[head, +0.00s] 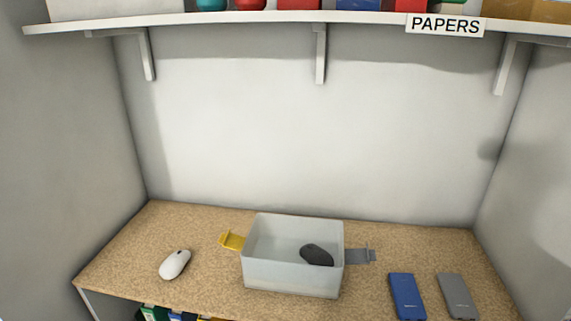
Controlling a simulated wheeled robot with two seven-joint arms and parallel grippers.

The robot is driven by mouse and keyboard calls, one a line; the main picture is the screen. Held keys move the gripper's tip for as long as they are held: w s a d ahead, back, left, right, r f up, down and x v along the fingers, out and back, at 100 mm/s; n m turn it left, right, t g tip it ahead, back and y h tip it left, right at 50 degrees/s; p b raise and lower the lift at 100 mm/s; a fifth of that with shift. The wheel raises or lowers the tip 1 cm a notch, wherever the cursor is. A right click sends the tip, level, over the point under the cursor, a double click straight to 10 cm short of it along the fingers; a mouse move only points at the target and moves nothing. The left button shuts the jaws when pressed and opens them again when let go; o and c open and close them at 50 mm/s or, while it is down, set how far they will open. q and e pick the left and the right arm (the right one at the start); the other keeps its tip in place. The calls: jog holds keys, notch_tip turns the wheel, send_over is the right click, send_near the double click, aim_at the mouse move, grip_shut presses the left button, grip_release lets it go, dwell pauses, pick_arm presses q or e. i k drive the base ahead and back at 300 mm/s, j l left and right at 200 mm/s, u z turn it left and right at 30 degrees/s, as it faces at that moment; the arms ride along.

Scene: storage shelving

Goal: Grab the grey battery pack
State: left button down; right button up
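The grey battery pack (457,296) lies flat on the brown speckled desk top at the lower right in the head view. It is a slim, rounded slab, tilted slightly in the picture. A blue battery pack (406,297) of similar shape lies to its left, with a narrow gap between them. Neither of my grippers is in view.
A translucent bin (290,276) stands mid-desk, with a yellow tab (232,240) left and a grey tab (359,256) right; a dark mouse (317,255) lies inside. A white mouse (175,264) lies left. A shelf (250,17) labelled PAPERS (446,25) hangs above. Walls enclose the desk.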

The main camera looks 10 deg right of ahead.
aim_at(459, 305)
jog(key=z, duration=1.45)
jog(key=i+z, duration=0.3)
